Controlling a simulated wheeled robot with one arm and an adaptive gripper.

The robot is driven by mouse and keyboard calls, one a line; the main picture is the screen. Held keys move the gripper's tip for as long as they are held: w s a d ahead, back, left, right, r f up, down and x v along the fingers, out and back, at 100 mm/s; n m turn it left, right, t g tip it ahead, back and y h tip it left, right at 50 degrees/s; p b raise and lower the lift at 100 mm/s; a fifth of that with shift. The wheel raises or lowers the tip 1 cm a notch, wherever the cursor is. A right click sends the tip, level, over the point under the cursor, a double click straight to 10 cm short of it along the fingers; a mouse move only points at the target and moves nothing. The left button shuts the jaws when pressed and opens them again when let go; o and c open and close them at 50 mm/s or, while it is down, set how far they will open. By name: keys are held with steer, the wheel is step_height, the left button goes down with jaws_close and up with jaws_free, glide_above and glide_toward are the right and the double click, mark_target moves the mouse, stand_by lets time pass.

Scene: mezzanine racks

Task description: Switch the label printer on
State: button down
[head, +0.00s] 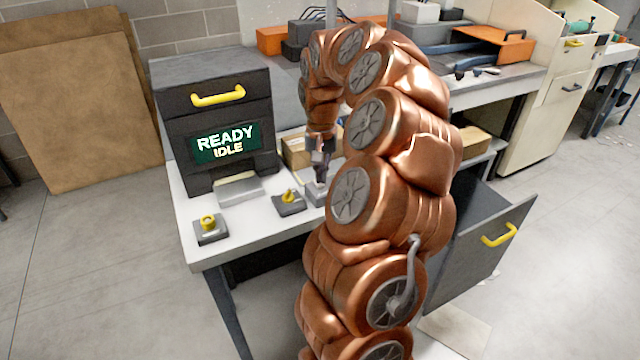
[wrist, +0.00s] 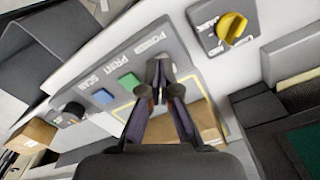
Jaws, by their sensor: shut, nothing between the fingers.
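The dark machine (head: 215,110), apparently the label printer, stands on the bench. Its screen (head: 225,143) is lit green and reads "READY IDLE". A grey panel carries the words POWER (wrist: 149,42), PRINT and SCAN. A green button (wrist: 128,82) sits by PRINT and a blue button (wrist: 103,97) by SCAN. My gripper (wrist: 161,72) is shut and empty, its tips over the POWER end of the panel. They hide whatever control is there, and I cannot tell whether they touch it. In the head view my gripper (head: 321,180) points down at the panel (head: 314,194).
Yellow knobs on grey bases (head: 209,224) (head: 289,198) stand near the bench's front edge. A cardboard box (head: 297,152) is behind my gripper. An open drawer (head: 485,250) juts out at the right.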

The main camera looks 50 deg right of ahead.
mark_target(321, 185)
steer(key=shift+r+p, duration=0.5)
steer(key=shift+r, duration=2.25)
steer(key=s+a+r+n+p, duration=0.1)
steer(key=s+a+r+n, duration=0.15)
steer(key=a, duration=0.85)
steer(key=s+a+r+n+p, duration=0.1)
steer(key=s+a+n, duration=0.25)
steer(key=a, duration=0.75)
steer(key=s+a+f+n+g, duration=0.1)
steer(key=s+a+f+n, duration=0.1)
steer(key=s+a, duration=0.3)
steer(key=s+a+f+n+p, duration=0.1)
steer(key=s+a, duration=0.4)
steer(key=s, duration=0.7)
steer(key=shift+s+a+f+n+g, duration=0.15)
steer(key=shift+s+f+n+g, duration=0.25)
steer(key=shift+f, duration=0.2)
steer(key=shift+w, duration=0.1)
